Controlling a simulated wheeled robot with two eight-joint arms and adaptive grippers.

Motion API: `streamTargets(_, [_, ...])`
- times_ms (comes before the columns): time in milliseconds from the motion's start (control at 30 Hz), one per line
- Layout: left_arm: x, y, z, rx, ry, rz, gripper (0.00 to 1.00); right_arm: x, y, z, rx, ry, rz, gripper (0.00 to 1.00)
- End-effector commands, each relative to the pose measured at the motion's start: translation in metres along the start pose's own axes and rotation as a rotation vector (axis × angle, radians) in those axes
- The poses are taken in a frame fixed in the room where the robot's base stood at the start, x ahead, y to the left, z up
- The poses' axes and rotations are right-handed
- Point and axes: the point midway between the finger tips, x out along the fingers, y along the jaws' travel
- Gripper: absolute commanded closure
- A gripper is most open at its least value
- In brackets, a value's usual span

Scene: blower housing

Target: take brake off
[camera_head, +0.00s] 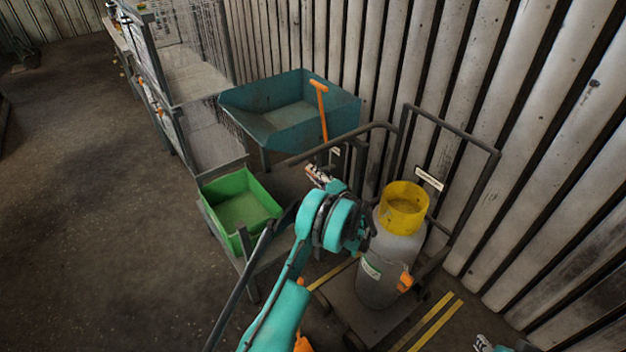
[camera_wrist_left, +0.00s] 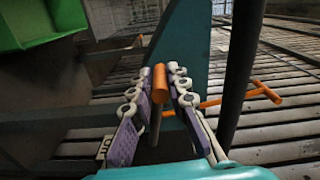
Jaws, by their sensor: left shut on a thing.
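My left gripper (camera_head: 318,176) is in front of the cart near the teal bin. In the left wrist view its two purple-padded fingers (camera_wrist_left: 160,92) are shut around an orange-tipped grip (camera_wrist_left: 161,82) on a thin grey stem. I take this grip for the brake handle; in the head view the gripper hides it. A taller orange T-handle (camera_head: 319,86) stands upright behind the gripper, apart from it. It seems to show in the wrist view (camera_wrist_left: 265,92) right of the fingers. A small part of my right gripper (camera_head: 482,344) shows at the bottom edge, its jaws unclear.
A grey gas cylinder (camera_head: 378,283) with a yellow collar (camera_head: 403,208) stands on a cart right of my left arm. A green bin (camera_head: 236,207) and a teal bin (camera_head: 280,121) sit to the left and behind. The corrugated wall closes the right side; open floor lies left.

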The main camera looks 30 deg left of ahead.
Motion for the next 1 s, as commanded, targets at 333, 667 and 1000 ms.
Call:
streamTargets(333, [-0.001, -0.022, -0.012, 0.176, 0.004, 0.0, 1.0, -0.003, 0.0, -0.002, 0.0, 0.0, 0.0, 0.6])
streamTargets(667, [-0.001, -0.029, -0.017, 0.173, 0.005, 0.0, 1.0, -0.003, 0.0, -0.002, 0.0, 0.0, 0.0, 0.6])
streamTargets(1000, [-0.001, -0.03, -0.019, 0.173, 0.008, -0.002, 1.0, -0.003, 0.0, -0.002, 0.0, 0.0, 0.0, 0.6])
